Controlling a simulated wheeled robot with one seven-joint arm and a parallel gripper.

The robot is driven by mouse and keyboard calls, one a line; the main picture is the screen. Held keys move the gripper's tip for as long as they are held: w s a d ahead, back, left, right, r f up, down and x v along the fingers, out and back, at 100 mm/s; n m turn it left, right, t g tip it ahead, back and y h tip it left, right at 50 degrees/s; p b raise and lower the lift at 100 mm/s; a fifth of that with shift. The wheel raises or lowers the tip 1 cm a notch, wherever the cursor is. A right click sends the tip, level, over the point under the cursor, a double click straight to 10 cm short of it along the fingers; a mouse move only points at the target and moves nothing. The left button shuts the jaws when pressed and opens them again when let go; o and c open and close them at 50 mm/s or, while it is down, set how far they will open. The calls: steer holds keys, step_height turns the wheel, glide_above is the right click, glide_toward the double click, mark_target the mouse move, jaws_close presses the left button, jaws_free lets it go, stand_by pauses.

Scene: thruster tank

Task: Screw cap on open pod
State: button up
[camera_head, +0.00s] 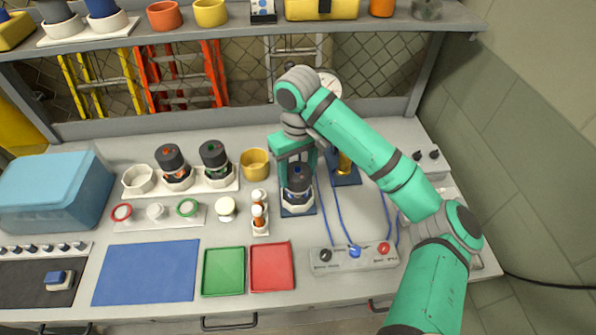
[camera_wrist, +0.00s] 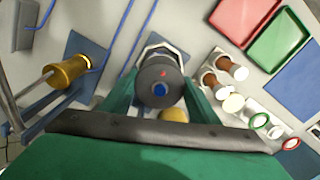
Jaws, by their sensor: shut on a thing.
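A dark cylindrical cap (camera_head: 299,178) with a blue centre sits on a pod (camera_head: 297,197) in a white holder on a blue mat. In the wrist view the cap (camera_wrist: 160,80) is seen from above, with a small red mark beside its blue centre. My gripper (camera_head: 297,172) is above the holder, its green fingers on either side of the cap and shut on it. The fingers also flank the cap in the wrist view (camera_wrist: 158,92). The cap looks upright. The cap hides most of the pod and the seam between them, so I cannot tell how they meet.
Two other dark-topped pods (camera_head: 173,166) stand in a white rack at the left, beside an empty holder (camera_head: 139,179). A yellow cup (camera_head: 255,163), small orange bottles (camera_head: 259,212), ring-shaped parts (camera_head: 187,208), green and red trays (camera_head: 270,267), and a control box (camera_head: 355,257) with blue cables are near.

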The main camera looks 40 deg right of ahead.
steer(key=o, duration=1.1)
steer(key=shift+c, duration=0.2)
